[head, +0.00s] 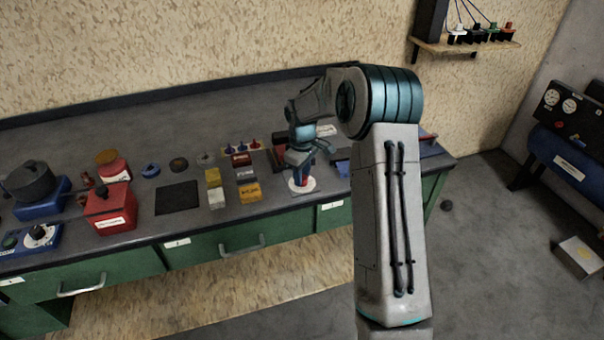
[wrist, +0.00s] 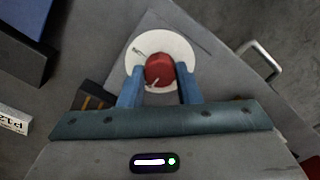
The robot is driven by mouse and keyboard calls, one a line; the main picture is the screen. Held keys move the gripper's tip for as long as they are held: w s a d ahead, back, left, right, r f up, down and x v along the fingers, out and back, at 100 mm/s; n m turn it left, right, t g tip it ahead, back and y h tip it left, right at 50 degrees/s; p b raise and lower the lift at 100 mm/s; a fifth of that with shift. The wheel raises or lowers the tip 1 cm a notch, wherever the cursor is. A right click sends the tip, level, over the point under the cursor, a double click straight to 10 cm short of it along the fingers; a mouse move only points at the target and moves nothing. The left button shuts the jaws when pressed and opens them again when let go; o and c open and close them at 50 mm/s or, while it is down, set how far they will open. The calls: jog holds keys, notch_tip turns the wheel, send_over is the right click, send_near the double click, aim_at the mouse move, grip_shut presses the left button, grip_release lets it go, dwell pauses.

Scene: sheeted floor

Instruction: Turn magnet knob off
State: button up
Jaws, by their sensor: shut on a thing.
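The magnet knob, a red round knob (wrist: 159,70) with a white pointer line on its top, sits over a white round dial plate (wrist: 143,52). The pointer line runs toward the lower left in the wrist view. My gripper (wrist: 160,76) is shut on the knob, one blue finger on each side of it. In the head view my gripper (head: 299,178) reaches down to the white plate (head: 302,186) near the bench's front edge. The fingers and wrist hide most of the knob there. Marks on the plate are too small to read.
The grey bench (head: 100,140) has green drawers with handles (head: 241,248) below. Yellow and grey blocks (head: 249,191), a black mat (head: 177,197) and a red box (head: 109,208) stand to the left. A dark blue object (head: 343,168) is close on the right.

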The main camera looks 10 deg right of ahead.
aim_at(303, 177)
jog(key=o, duration=1)
notch_tip(303, 177, up, 14)
jog(key=shift+f+b, duration=0.1)
jog(key=shift+b, duration=0.35)
jog(key=s+m+t, duration=0.1)
jog(key=s+m, duration=0.2)
jog(key=s, duration=0.8)
jog(key=s+a+m+t, duration=0.1)
jog(key=s+m, duration=0.2)
jog(key=s, duration=0.8)
jog(key=s+r+m+t, duration=0.1)
jog(key=s+m, duration=0.2)
jog(key=s, duration=0.8)
jog(key=shift+s+a+r, duration=0.1)
jog(key=shift+s+a, duration=0.05)
jog(key=shift+a, duration=0.05)
